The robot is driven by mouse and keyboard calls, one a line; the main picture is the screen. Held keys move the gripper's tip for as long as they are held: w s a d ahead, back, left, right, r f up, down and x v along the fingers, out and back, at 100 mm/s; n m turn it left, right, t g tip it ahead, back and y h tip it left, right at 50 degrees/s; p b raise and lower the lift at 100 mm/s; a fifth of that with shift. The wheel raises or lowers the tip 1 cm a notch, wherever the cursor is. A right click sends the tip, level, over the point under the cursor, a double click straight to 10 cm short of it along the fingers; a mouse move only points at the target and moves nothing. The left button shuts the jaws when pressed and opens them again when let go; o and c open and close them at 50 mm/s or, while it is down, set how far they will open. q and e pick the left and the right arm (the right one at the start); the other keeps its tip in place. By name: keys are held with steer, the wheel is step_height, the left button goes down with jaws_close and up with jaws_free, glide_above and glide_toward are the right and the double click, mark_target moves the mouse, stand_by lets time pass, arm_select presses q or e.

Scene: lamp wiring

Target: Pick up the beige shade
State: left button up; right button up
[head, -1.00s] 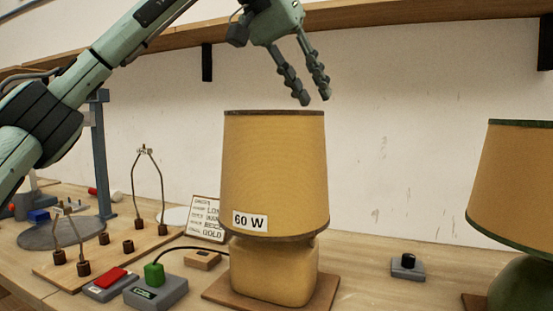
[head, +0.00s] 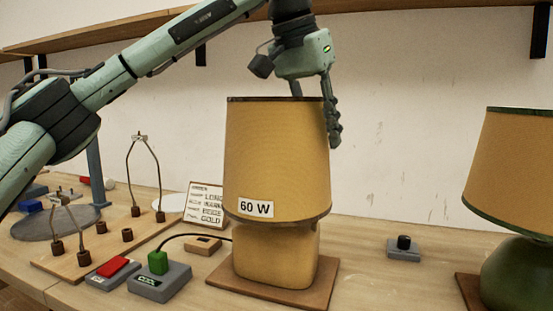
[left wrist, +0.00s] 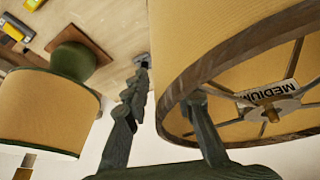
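The beige shade (head: 272,150), with dark brown trim and a "60 W" label, sits upright over a squat yellow-tan lamp base (head: 275,258). In the left wrist view the shade (left wrist: 185,50) shows its open top, the metal spokes and a "MEDIUM" label inside. My left gripper (head: 332,125) is at the shade's top right rim, pointing down. One finger hangs outside the wall; the other is mostly hidden inside in the head view. In the left wrist view the fingers (left wrist: 168,82) straddle the rim, apart, with a gap on the outer side. My right gripper is not in view.
A second lamp with a green-trimmed shade (head: 513,170) stands at the right. A shelf (head: 70,62) runs above. A small knob box (head: 404,247) lies between the lamps.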

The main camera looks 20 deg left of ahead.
arm_select(q)
steer(key=shift+w+d+f, duration=0.15)
steer(key=shift+w+f, duration=0.1)
steer(key=shift+f, duration=0.4)
steer(key=shift+c, duration=0.3)
jaws_close()
steer(key=shift+r, duration=0.15)
